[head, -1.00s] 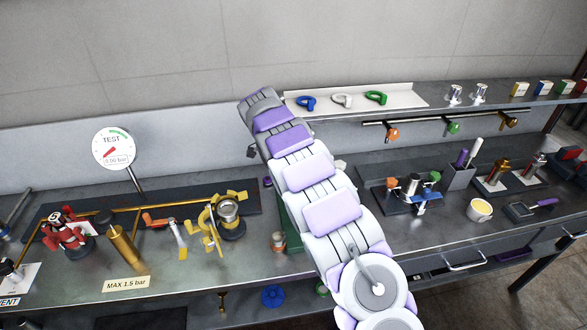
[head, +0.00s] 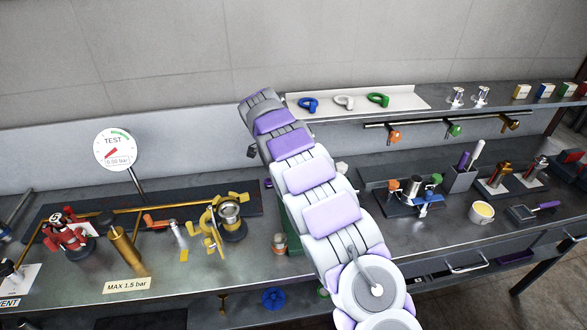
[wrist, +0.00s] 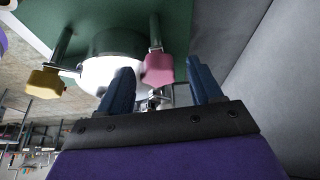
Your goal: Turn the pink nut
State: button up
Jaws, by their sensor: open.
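The pink nut (wrist: 158,69) shows in the wrist view, on a dark post beside a white round part (wrist: 108,74) on a green plate (wrist: 205,22). My gripper (wrist: 160,82) is open, with its two blue fingers apart. The pink nut appears between the fingers, nearer the left one, beyond the tips; I cannot tell whether they touch. A yellow nut (wrist: 45,83) sits on another post to the left. In the head view my arm covers the pink nut and the gripper's fingers.
A pressure gauge (head: 115,149) marked TEST and brass piping stand on the left bench. A shelf with blue, white and green rings (head: 378,100) runs behind my arm. Right of the arm are a small clamp fixture (head: 413,192) and a yellow-filled cup (head: 481,212).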

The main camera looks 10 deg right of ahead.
jog(key=shift+a+r, duration=0.1)
jog(key=shift+r, duration=0.15)
jog(key=a+p, duration=0.3)
jog(key=a, duration=0.9)
jog(key=shift+s+a+r, duration=0.15)
jog(key=shift+s+r, duration=0.05)
jog(key=shift+s, duration=0.2)
